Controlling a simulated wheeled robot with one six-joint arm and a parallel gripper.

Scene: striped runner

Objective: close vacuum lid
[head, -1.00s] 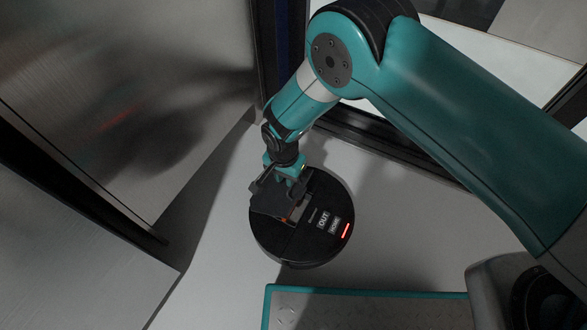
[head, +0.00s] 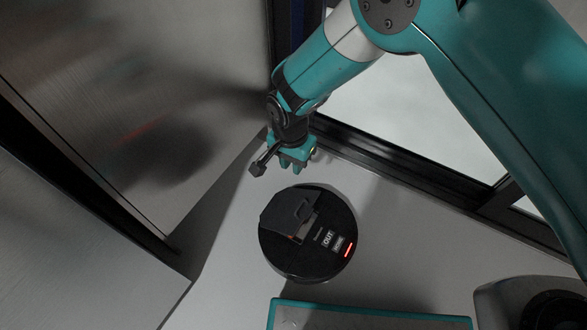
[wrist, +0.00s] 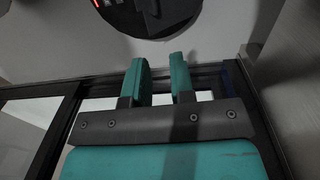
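The round black robot vacuum (head: 318,262) lies on the pale floor, with a red light strip and white labels on top. Its dark lid (head: 284,207) stands tilted up on the far left part, and an opening shows under its near edge. In the wrist view the vacuum (wrist: 128,16) is cut off by the top edge, with the lid (wrist: 172,12) in part. My gripper (head: 292,170) is above and beyond the vacuum, apart from the lid. In the wrist view the fingers (wrist: 162,80) are apart with nothing between them.
A shiny metal panel (head: 130,90) stands on the left. A black-framed glass partition (head: 400,160) runs behind the vacuum. A teal-edged platform (head: 370,315) lies in front. Bare floor (head: 410,235) is free to the right of the vacuum.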

